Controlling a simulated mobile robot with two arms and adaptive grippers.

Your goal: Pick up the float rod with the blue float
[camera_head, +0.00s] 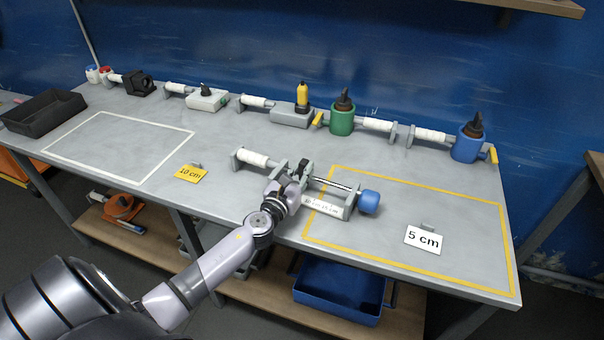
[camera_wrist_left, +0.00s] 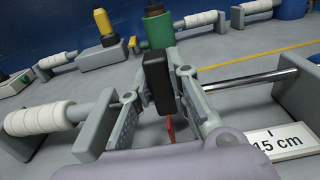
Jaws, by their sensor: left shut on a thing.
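The float rod has a white grip (camera_head: 255,158) at its left end, a thin metal rod (camera_head: 335,185) and a blue float (camera_head: 369,201) at its right end. A "15 cm" label (camera_head: 322,208) is on a grey block near the float. My left gripper (camera_head: 297,176) is shut on the middle of the float rod, between the white grip and the float. In the left wrist view, the fingers (camera_wrist_left: 165,95) close there, with the white grip (camera_wrist_left: 45,118) to the left and the metal rod (camera_wrist_left: 250,80) to the right. My right gripper is not in view.
A yellow outline (camera_head: 508,240) with a "5 cm" card (camera_head: 423,240) lies right; a "10 cm" card (camera_head: 190,174) and white outline (camera_head: 100,116) lie left. A black tray (camera_head: 45,112) is far left. Green (camera_head: 342,118) and blue (camera_head: 466,146) float devices stand along the back.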

